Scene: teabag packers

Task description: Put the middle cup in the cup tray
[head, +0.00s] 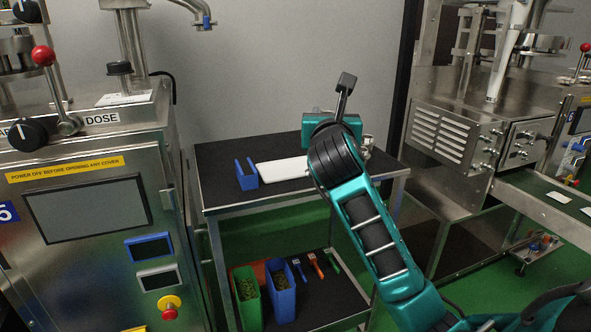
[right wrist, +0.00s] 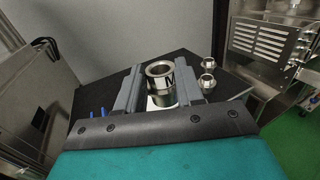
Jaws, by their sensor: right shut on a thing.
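The metal cup marked M (right wrist: 163,82) shows in the right wrist view between the two grey fingers of my right gripper (right wrist: 159,72). The gripper is shut on it. The cup looks upright. A white tray (head: 283,172) lies on the dark top of the cart, and a white part of it shows around the cup's lower end in the wrist view. I cannot tell whether the cup touches it. In the head view my own arm hides the cup and the fingers. My left gripper is not in view.
Two smaller metal cups (right wrist: 208,64) stand to the right on the cart top (head: 225,155). A blue holder (head: 246,176) stands left of the tray. Green and blue bins (head: 281,296) sit on the lower shelf. Steel machines (head: 100,215) flank the cart.

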